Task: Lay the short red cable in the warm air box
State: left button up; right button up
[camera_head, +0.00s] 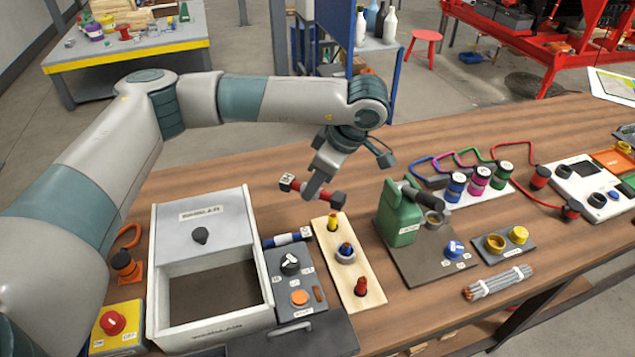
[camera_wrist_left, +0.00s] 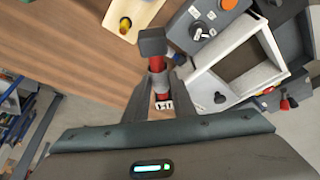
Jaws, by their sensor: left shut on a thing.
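The short red cable (camera_head: 312,189) has black ends and a white label at its left end in the head view. My left gripper (camera_head: 317,188) is shut on its middle, over the table behind the wooden peg board. My right gripper is not in view.
Right of the box are a grey control panel (camera_head: 300,275), a blue cable (camera_head: 288,239) and a wooden board with coloured pegs (camera_head: 376,290). A yellow switch box (camera_head: 118,325) is at the left.

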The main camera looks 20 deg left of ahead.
pick_arm(q)
jog(key=m, duration=0.1)
jog(key=s+m+t, duration=0.1)
jog(key=m, duration=0.1)
jog(key=shift+r+h, duration=0.15)
jog(key=shift+h, duration=0.15)
jog(key=s+m+t+h, duration=0.1)
jog(key=m, duration=0.3)
jog(key=s+r+m+t+h, duration=0.1)
jog(key=m, duration=0.4)
jog(key=m+t+h, duration=0.1)
jog(key=m+h, duration=0.1)
jog(key=m, duration=0.2)
jog(key=shift+s+a+r+m, duration=0.3)
jog(key=shift+s+a+m, duration=0.1)
jog(key=shift+d, duration=0.1)
